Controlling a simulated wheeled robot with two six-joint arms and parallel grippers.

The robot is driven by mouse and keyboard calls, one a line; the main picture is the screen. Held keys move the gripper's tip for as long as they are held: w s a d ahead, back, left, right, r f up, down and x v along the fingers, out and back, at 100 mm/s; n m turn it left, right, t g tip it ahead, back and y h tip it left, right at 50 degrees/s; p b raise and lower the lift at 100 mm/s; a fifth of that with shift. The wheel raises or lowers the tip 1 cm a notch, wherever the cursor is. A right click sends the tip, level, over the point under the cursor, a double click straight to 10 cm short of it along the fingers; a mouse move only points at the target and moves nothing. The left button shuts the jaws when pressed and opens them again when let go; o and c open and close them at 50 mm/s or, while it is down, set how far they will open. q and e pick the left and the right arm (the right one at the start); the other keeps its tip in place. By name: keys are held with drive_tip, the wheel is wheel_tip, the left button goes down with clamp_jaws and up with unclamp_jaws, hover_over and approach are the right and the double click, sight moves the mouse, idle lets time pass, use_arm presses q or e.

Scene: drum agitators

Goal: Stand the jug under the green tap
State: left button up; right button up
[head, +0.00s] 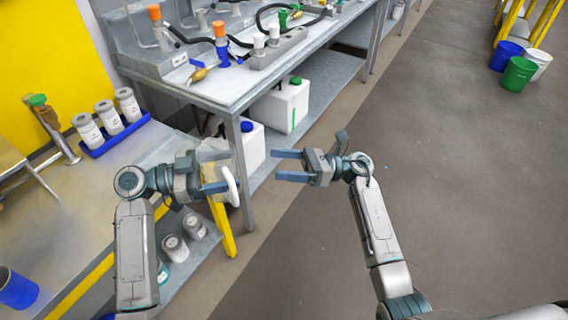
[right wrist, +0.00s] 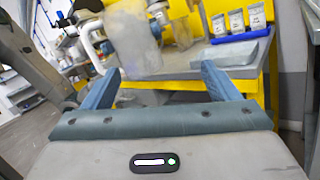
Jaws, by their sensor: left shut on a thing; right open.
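The jug (head: 214,153) is a pale, translucent vessel with a white handle (head: 233,186). My left gripper (head: 216,172) is shut on the jug and holds it in the air in front of the bench's near corner. Its body is partly hidden by my gripper, and it also shows in the right wrist view (right wrist: 132,38). A green fitting (head: 283,20), perhaps the green tap, is at the back of the bench; it is too small to tell its shape. My right gripper (head: 283,165) is open and empty, to the right of the jug and apart from it.
The grey bench (head: 180,82) carries a brass tap with a blue lever (head: 198,73), orange-topped fittings and black hoses. White canisters (head: 285,105) stand beneath. A blue tray (head: 115,138) of grey jars is on the left table. Buckets (head: 518,75) stand far right; the floor between is clear.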

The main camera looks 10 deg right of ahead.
drive_tip(key=s+a+n+g+h, duration=0.1)
drive_tip(key=a, duration=0.3)
drive_tip(key=s+a+r+n+g, duration=0.1)
drive_tip(key=a+n, duration=0.1)
drive_tip(key=a, duration=0.2)
drive_tip(key=s+a+r+n+g+h, duration=0.1)
drive_tip(key=a+n, duration=0.1)
drive_tip(key=a, duration=0.2)
drive_tip(key=shift+s+a+g+h, duration=0.2)
drive_tip(key=shift+s+g+h, duration=0.05)
drive_tip(key=shift+g+h, duration=0.05)
drive_tip(key=c, duration=0.7)
use_arm(q)
drive_tip(key=o, duration=1.1)
use_arm(e)
drive_tip(key=shift+c, duration=0.2)
